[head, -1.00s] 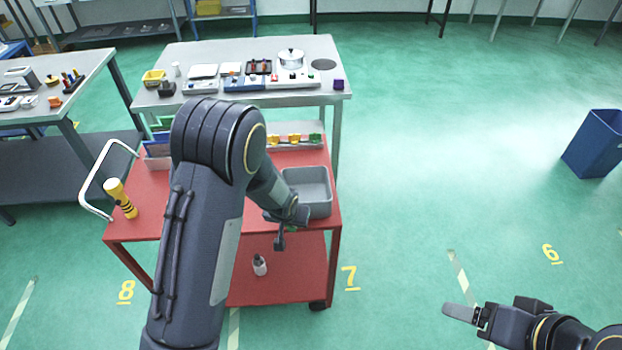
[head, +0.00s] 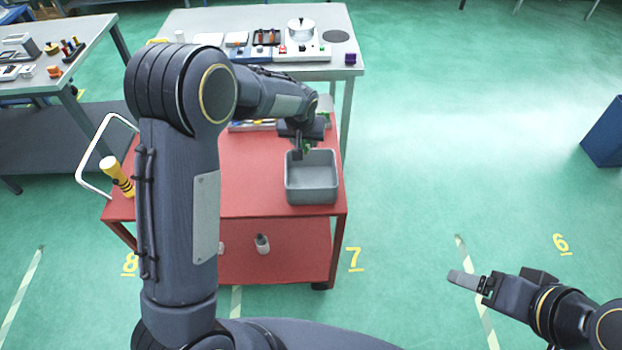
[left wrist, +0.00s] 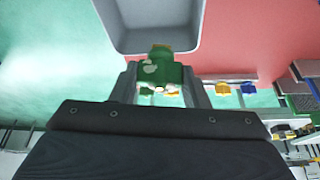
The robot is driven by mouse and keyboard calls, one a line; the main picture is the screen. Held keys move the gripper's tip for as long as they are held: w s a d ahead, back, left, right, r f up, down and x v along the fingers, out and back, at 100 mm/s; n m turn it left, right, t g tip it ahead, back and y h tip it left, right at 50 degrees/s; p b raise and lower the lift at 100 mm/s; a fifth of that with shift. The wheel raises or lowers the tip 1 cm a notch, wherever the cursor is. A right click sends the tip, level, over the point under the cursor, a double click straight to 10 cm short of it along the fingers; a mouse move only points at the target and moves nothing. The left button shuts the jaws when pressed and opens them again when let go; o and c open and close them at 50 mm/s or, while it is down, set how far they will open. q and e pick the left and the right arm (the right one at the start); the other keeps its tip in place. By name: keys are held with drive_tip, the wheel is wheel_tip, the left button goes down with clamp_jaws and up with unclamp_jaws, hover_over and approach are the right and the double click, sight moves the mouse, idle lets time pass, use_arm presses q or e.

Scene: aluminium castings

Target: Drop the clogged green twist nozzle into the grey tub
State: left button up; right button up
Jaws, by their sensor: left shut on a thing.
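The green twist nozzle (left wrist: 160,72) is between the fingertips of my left gripper (left wrist: 161,86) in the left wrist view, with pale patches on its side. In the head view only a bit of the nozzle (head: 308,147) shows beside the left gripper (head: 302,148), at the far edge of the grey tub. The grey tub (head: 312,195) stands at the right end of the red cart's top and looks empty. In the left wrist view the tub (left wrist: 202,20) is just beyond the nozzle. My right gripper (head: 468,280) is over the floor at right, its finger gap unclear.
The red cart (head: 255,190) also carries a yellow torch (head: 117,176) at left and a coloured row of pieces partly behind my arm. A grey table (head: 345,62) with several items stands behind.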

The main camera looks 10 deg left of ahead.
use_arm(q)
drive_tip(key=shift+f+b, duration=0.7)
drive_tip(key=shift+f, duration=0.85)
drive_tip(key=o, duration=1.1)
drive_tip(key=shift+c, duration=0.2)
drive_tip(key=b+v, duration=0.1)
drive_tip(key=v, duration=0.7)
